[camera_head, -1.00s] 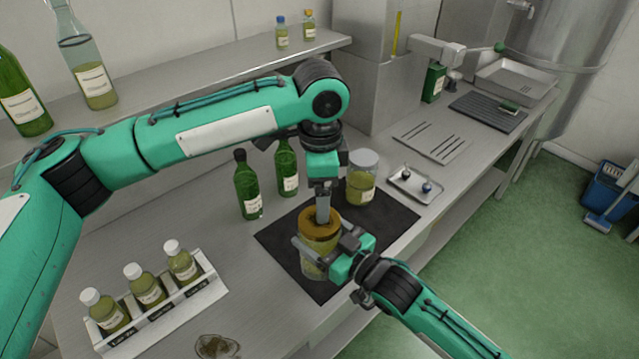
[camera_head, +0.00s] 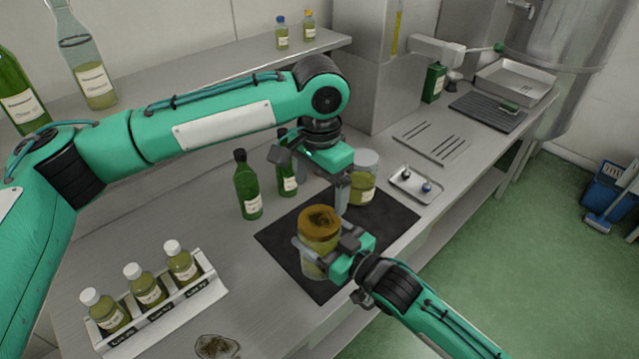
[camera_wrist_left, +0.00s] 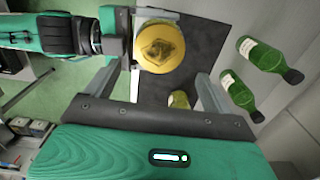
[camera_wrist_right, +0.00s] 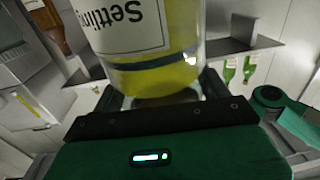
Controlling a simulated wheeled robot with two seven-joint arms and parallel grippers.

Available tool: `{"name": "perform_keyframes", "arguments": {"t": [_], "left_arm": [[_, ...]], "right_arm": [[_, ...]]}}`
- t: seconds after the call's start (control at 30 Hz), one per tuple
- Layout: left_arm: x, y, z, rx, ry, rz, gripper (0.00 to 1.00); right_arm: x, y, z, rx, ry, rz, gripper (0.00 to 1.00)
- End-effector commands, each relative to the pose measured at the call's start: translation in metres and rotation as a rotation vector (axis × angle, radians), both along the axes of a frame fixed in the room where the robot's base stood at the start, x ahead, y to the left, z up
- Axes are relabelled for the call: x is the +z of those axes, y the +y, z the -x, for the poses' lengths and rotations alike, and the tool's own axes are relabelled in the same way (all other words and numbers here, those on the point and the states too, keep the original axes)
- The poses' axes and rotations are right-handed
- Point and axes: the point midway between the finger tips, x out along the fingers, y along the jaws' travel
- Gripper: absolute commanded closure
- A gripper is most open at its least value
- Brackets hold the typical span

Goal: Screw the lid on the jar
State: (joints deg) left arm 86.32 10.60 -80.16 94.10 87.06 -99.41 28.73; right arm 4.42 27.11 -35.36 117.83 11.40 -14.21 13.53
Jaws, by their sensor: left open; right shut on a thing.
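The jar (camera_head: 312,264) is a clear labelled jar with yellow-green liquid, upright over the dark mat. It fills much of the right wrist view (camera_wrist_right: 150,72). A brown-gold lid (camera_head: 320,219) sits on its mouth; it also shows round and from above in the left wrist view (camera_wrist_left: 159,47). I cannot tell how tight it is. My right gripper (camera_head: 328,250) is shut around the jar's side. My left gripper (camera_head: 312,181) is open and empty above and behind the lid, with its fingers apart, clear of the lid in the left wrist view.
A second jar (camera_head: 362,182) with a pale lid stands at the mat's (camera_head: 385,222) back. Green bottles (camera_head: 247,186) stand left of it. A small tray (camera_head: 415,186) lies to the right. A bottle rack (camera_head: 160,308) is front left.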

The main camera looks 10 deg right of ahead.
Motion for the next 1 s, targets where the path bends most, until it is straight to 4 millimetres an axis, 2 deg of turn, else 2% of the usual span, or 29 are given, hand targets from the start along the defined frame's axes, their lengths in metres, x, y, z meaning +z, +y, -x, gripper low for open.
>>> {"name": "perform_keyframes", "arguments": {"t": [0.53, 0.7, 0.97, 1.0], "left_arm": [[-0.07, 0.0, 0.0, -0.001, 0.001, 0.0, 0.14], [-0.078, 0.0, 0.0, -0.001, 0.001, -0.001, 0.14], [-0.079, 0.0, 0.0, -0.001, 0.0, 0.0, 0.14], [-0.079, 0.0, 0.0, -0.001, 0.0, 0.0, 0.22]], "right_arm": [[0.003, 0.0, 0.0, 0.001, -0.005, -0.003, 0.94], [0.003, 0.0, 0.0, 0.001, -0.005, -0.003, 0.94], [0.003, 0.0, 0.0, 0.001, -0.005, -0.003, 0.94], [0.003, 0.0, 0.0, 0.001, -0.005, -0.003, 0.94]]}}
